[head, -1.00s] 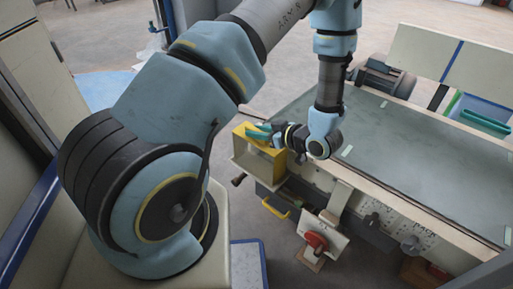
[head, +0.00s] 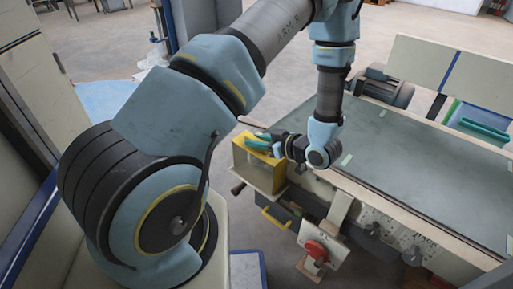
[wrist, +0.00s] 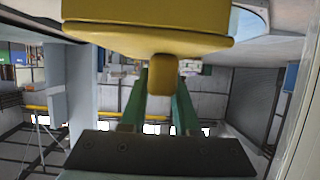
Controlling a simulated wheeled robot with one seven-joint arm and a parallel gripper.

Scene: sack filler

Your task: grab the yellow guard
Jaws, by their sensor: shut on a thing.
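The yellow guard (head: 244,152) is a box-like cover at the near left end of the long machine, with a pale open side facing me. In the head view my gripper (head: 263,143), with teal fingers, lies against its upper part. In the wrist view the guard (wrist: 150,20) fills the top of the picture, and a yellow knob (wrist: 163,76) hangs from it. The green fingers of my gripper (wrist: 162,92) stand on both sides of this knob and are shut on it. The fingertips are partly hidden behind the knob and guard.
The long machine with a flat grey-green top (head: 420,165) stretches to the right. A red knob (head: 315,249) and a yellow handle (head: 275,218) sit on its front, below the gripper. A motor (head: 385,88) stands behind. Grey floor is free beyond the guard.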

